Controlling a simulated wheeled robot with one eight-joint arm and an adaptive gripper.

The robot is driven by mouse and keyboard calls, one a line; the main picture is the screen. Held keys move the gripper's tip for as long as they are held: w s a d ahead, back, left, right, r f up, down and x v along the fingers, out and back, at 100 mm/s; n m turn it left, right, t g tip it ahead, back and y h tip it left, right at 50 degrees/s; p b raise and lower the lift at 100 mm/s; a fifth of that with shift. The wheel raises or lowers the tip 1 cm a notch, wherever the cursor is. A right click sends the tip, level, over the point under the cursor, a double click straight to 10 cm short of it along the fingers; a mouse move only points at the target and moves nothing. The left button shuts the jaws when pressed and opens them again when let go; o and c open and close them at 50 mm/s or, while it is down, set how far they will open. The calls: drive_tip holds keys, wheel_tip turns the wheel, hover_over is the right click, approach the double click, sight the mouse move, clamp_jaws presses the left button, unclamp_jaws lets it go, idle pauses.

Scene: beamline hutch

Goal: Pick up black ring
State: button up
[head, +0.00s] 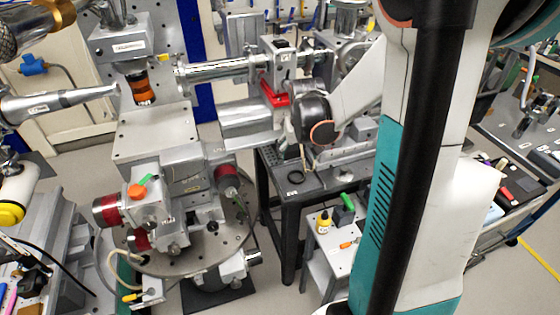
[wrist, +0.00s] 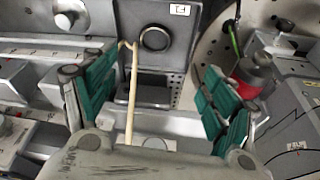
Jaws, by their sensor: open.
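The black ring (head: 296,177) lies flat on the dark table surface, near its front edge, in the head view. In the wrist view the black ring (wrist: 155,38) is at the top centre, on a dark grey surface, with its round opening facing the camera. My gripper (wrist: 155,75) is open, with its teal-padded fingers spread wide and nothing between them that it grips. The ring appears beyond the fingertips, apart from them. In the head view my gripper's fingers cannot be made out clearly.
A thin pale hooked rod (wrist: 130,90) stands just left of the ring. A round perforated stage (head: 180,250) with metal blocks and red knobs is left of the table. A small white stand (head: 338,262) with a yellow bottle (head: 323,222) is in front.

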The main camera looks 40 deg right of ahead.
drive_tip(key=f, duration=0.1)
drive_tip(key=b, duration=0.3)
hover_over(297, 176)
drive_tip(key=s+a, duration=0.2)
wheel_tip(297, 176, down, 8)
drive_tip(key=shift+d+f, duration=0.1)
drive_tip(key=shift+d, duration=0.05)
drive_tip(key=shift+d+b+x, duration=0.15)
drive_tip(key=shift+b+x, duration=0.5)
drive_tip(key=shift+x, duration=0.7)
drive_tip(key=shift+d+b+x, duration=0.2)
drive_tip(key=shift+b+x, duration=0.45)
drive_tip(key=shift+x, duration=0.7)
drive_tip(key=shift+w, duration=0.1)
drive_tip(key=c, duration=1)
